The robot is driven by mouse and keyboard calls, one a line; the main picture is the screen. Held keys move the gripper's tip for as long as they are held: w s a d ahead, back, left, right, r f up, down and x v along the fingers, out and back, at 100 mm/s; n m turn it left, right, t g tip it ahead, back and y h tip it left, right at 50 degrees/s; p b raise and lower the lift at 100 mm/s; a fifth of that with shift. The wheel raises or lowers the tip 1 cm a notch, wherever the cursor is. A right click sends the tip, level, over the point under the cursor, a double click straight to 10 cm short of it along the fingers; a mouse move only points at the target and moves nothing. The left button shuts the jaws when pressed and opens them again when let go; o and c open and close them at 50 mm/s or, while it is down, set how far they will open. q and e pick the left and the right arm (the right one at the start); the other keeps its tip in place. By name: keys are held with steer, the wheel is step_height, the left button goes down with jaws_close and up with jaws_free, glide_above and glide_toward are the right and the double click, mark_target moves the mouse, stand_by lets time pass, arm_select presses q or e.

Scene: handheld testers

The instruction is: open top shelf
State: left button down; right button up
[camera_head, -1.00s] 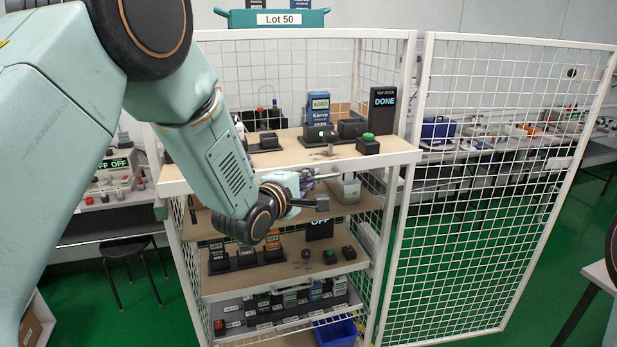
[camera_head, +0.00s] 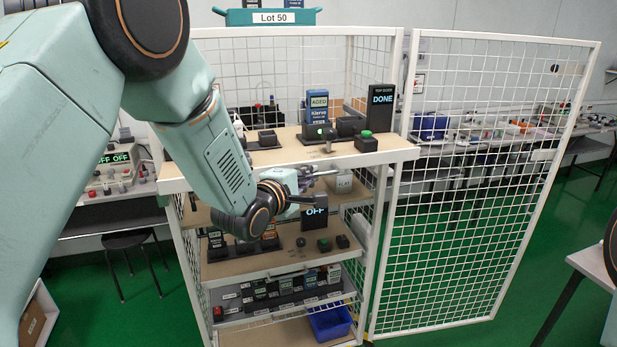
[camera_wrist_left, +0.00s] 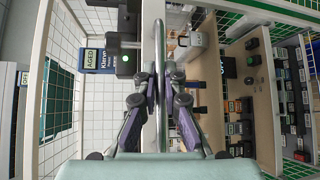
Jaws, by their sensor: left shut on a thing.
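The top shelf (camera_head: 290,165) is a wooden board with a white front edge, in a white wire-mesh cabinet. It juts out past the cabinet's front. A blue tester marked AGED (camera_head: 317,108), a black DONE display (camera_head: 381,103) and a green-button box (camera_head: 366,141) stand on it. My left gripper (camera_head: 309,178) is at the shelf's front, just below its edge. In the left wrist view its fingers (camera_wrist_left: 160,80) are shut on a metal bar handle (camera_wrist_left: 160,35) along the shelf's front. My arm hides the shelf's left part. My right gripper is not in view.
The mesh door (camera_head: 480,190) stands open to the right. Lower shelves hold more testers and an OFF display (camera_head: 315,212). A blue bin (camera_head: 330,323) is at the bottom. A stool (camera_head: 125,240) is at left; a table (camera_head: 595,262) is at the right edge.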

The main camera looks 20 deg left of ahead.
arm_select(q)
steer(key=shift+w+r, duration=0.1)
steer(key=c, duration=1.7)
jaws_free()
steer(key=shift+w, duration=0.1)
steer(key=v, duration=1.2)
